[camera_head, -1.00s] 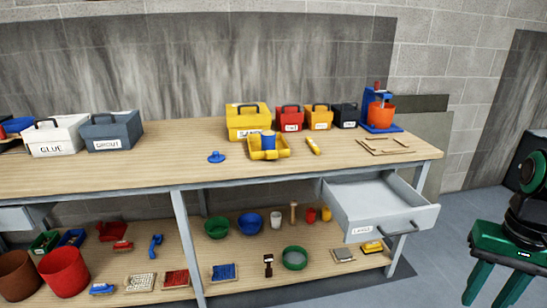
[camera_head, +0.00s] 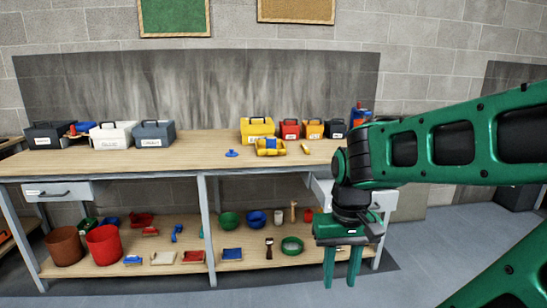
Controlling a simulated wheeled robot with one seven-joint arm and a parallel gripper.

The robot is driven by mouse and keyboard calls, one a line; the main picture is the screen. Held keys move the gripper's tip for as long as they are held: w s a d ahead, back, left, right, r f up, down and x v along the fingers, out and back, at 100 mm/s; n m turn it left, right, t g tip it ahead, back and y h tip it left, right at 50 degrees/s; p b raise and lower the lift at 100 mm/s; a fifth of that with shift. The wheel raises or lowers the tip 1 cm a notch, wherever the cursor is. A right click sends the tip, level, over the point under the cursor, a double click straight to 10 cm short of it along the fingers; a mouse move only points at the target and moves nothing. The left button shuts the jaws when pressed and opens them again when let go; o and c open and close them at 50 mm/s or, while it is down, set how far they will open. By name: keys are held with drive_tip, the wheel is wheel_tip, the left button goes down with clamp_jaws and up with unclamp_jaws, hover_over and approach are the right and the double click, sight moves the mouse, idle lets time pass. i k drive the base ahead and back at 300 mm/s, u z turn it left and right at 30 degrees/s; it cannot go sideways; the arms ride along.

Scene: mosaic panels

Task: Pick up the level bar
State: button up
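I cannot tell for sure which thing is the level bar. A short yellow bar (camera_head: 306,147) lies on the bench top, right of a yellow tray (camera_head: 270,148) that holds a blue piece; it is small, and its details are too fine to read. My gripper (camera_head: 341,270) points down in front of the bench's right part, lower than the bench top and well apart from the yellow bar. Its two green fingers are spread with nothing between them. My arm comes in from the right and hides the bench's right end and part of the drawer.
The workbench (camera_head: 208,148) carries labelled boxes, including a yellow box (camera_head: 257,128) and a white box (camera_head: 113,135). The right drawer (camera_head: 384,201) stands out, partly hidden by my arm. The lower shelf (camera_head: 215,262) holds bowls, buckets and tools. Floor in front is clear.

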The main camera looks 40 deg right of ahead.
sight(303, 145)
drive_tip(key=u, duration=0.25)
drive_tip(key=i, duration=1.7)
drive_tip(key=z, duration=0.9)
drive_tip(key=i, duration=1)
drive_tip(key=z, duration=1.1)
drive_tip(key=i, duration=0.65)
drive_tip(key=z, duration=0.4)
